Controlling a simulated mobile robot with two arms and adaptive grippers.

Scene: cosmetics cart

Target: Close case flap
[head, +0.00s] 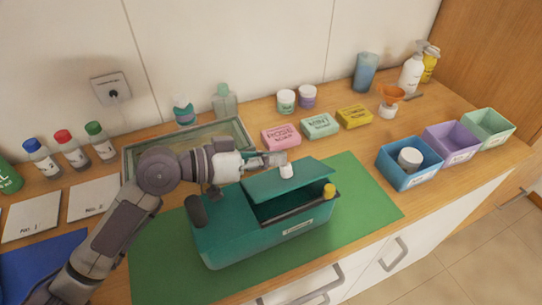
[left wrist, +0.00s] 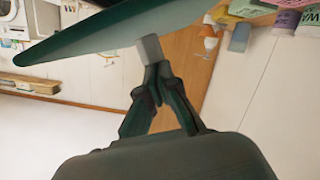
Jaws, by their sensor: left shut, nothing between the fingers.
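The teal case (head: 235,233) stands on the green mat (head: 368,205) in the head view. Its flap (head: 310,178) is raised on the right part, with a dark opening below it. A white knob-like piece (head: 287,171) shows at the flap, and a yellow piece (head: 329,190) at the case's right end. My left gripper (head: 279,159) is shut and empty at the flap's back left edge. In the left wrist view its fingertips (left wrist: 150,50) lie close by the flap (left wrist: 110,30); I cannot tell whether they touch. My right gripper is not in view.
Behind the case are a glass-like tray (head: 128,160) and pink (head: 281,136), green and yellow boxes. Blue (head: 398,178), purple and green bins stand at the right. The mat's right part is clear.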

